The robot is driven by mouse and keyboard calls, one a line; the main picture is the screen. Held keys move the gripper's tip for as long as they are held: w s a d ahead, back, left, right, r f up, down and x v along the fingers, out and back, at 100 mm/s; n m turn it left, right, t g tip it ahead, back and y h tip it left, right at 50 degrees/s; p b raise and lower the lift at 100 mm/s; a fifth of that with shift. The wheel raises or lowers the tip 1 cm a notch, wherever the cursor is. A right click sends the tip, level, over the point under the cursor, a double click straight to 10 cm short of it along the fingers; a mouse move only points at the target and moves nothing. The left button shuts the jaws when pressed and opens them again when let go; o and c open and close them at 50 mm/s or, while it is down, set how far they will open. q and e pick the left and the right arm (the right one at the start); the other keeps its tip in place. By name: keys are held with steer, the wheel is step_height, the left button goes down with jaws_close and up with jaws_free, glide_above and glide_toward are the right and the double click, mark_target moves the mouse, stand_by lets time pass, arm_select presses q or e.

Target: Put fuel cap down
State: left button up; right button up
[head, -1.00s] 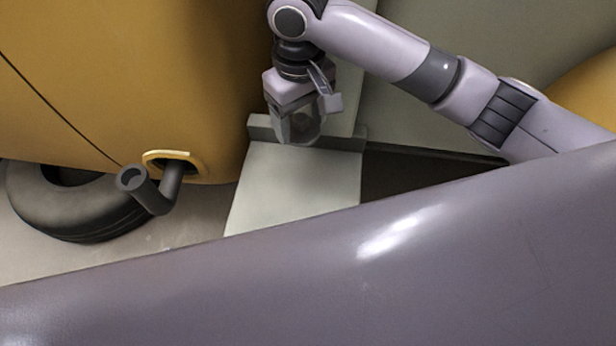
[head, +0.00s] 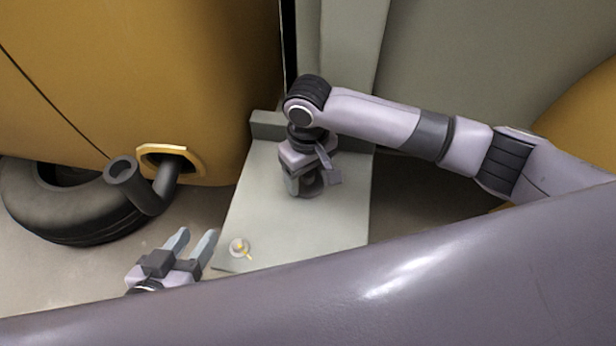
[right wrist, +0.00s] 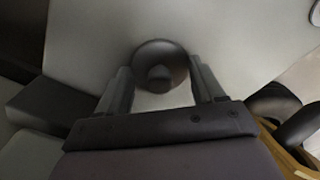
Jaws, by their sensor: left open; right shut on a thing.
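The fuel cap (head: 314,186) is a dark round piece in my right gripper (head: 308,188), over the middle of the pale flat surface (head: 290,225). In the right wrist view the cap (right wrist: 160,65) sits between the fingers of my right gripper (right wrist: 162,85), its round face with a central knob showing. I cannot tell whether the cap touches the surface. My left gripper (head: 195,243) is open and empty at the lower left, beside the surface's left edge. The yellow-rimmed opening (head: 190,152) with a dark bent pipe (head: 150,195) is on the orange body to the left.
A small pale round thing with a yellow part (head: 239,247) lies at the surface's front left corner. A raised grey ledge (head: 268,124) runs along its back. A tyre (head: 60,205) is at the far left. The surface's middle front is clear.

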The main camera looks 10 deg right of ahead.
steer(key=shift+f, duration=0.1)
steer(key=o, duration=1)
